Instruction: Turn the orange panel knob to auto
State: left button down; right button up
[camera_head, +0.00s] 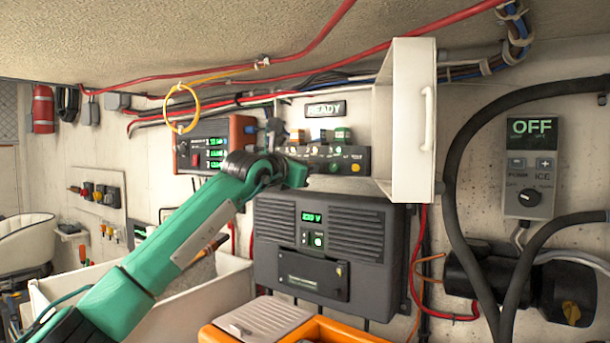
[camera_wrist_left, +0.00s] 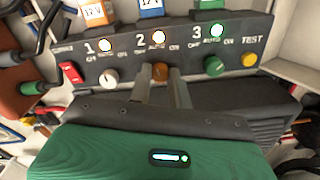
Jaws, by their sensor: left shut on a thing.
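The orange knob (camera_wrist_left: 160,71) sits in the middle of the dark switch panel (camera_wrist_left: 128,68), below the number 2, in the left wrist view. My left gripper (camera_wrist_left: 161,75) has its two fingers on either side of this knob and is shut on it. The knob's pointer is hidden, so I cannot tell its setting. A white knob (camera_wrist_left: 109,78) is to its left and a green knob (camera_wrist_left: 214,66) to its right. In the head view the panel (camera_head: 345,152) is partly behind my left arm, which hides the orange knob. My right gripper is not in view.
A yellow TEST button (camera_wrist_left: 249,60) and a red switch (camera_wrist_left: 70,73) flank the knobs. An open white cabinet door (camera_head: 408,125) stands out right of the panel. A READY sign (camera_head: 325,109) is above. A grey 230 V unit (camera_head: 330,250) is below.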

pick_arm(q)
jog(key=shift+m+b, duration=0.35)
jog(key=shift+m, duration=0.75)
jog(key=c, duration=1.3)
grip_release()
